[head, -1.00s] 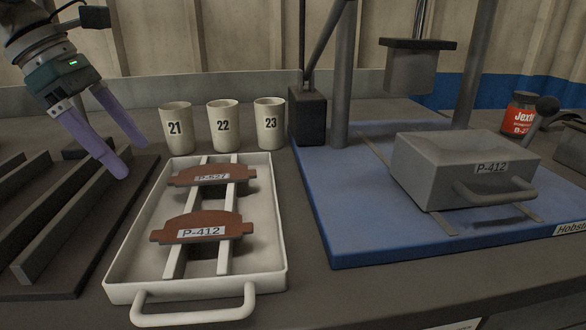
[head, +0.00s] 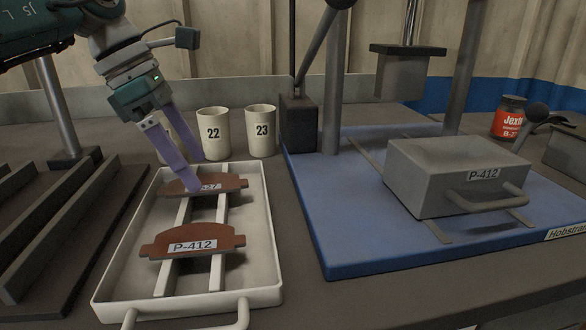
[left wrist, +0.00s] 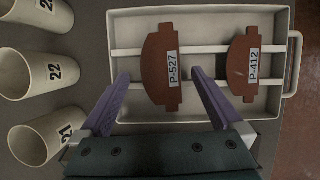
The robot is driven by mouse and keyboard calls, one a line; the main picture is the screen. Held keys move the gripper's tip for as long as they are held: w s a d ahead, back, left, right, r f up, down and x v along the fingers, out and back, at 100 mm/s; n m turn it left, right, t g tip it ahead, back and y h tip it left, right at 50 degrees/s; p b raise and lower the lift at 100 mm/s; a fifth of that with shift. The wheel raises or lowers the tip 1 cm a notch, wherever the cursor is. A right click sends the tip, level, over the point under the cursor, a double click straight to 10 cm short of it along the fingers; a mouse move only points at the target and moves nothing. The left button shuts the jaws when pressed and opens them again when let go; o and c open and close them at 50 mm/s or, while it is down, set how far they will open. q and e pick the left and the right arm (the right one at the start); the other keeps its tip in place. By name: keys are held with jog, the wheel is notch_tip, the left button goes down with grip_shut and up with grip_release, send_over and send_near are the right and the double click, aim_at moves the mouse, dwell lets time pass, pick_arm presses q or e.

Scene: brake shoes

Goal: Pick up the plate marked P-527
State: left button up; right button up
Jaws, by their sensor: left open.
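The plate marked P-527 (head: 222,184) is reddish brown and lies across two rails at the far end of a white tray (head: 108,283). It also shows in the left wrist view (left wrist: 155,75). A similar plate marked P-412 (head: 190,238) lies nearer on the same rails, and to the right in the left wrist view (left wrist: 240,70). My left gripper (head: 197,175) is open, its purple fingers at the far end of the tray, partly covering the P-527 plate. In the left wrist view its fingertips (left wrist: 160,75) lie on either side of that plate's lower part. My right gripper is not in view.
Cups marked 22 (head: 214,132) and 23 (head: 260,130) stand behind the tray; cup 21 (left wrist: 38,142) is close to the left gripper. A blue press base (head: 345,255) with a grey P-412 block (head: 440,175) stands to the right. Dark slatted rack (head: 60,230) at left.

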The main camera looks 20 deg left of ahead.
pick_arm(q)
jog(key=shift+x, duration=0.85)
grip_shut()
